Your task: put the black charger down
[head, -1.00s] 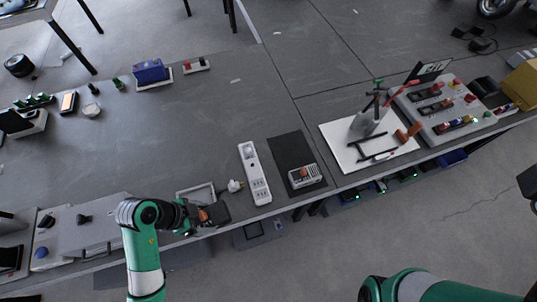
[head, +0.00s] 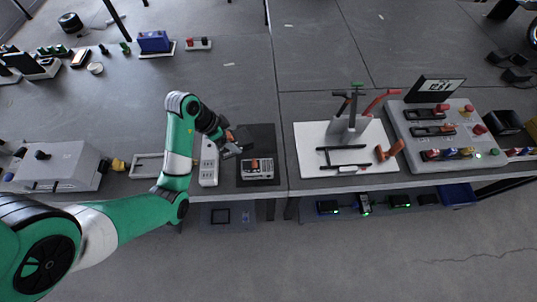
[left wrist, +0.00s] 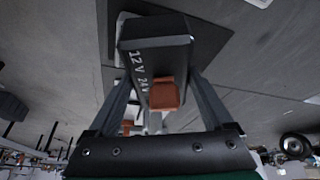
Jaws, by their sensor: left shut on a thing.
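My left gripper (head: 230,146) is shut on the black charger (head: 242,138), over the upper left of a dark mat (head: 266,138) on the bench. In the left wrist view the charger (left wrist: 150,38) sits between the two fingers (left wrist: 158,85). It has "12 V 24 V" lettering and an orange switch (left wrist: 164,95). I cannot tell whether its underside touches the mat. My right gripper is not in view.
A grey device with a red part (head: 257,169) lies on the front of the mat. A white power strip (head: 209,166) is left of it. A white board (head: 310,150) with tools stands to the right. An empty tray frame (head: 148,166) is at the left. The bench behind is mostly clear.

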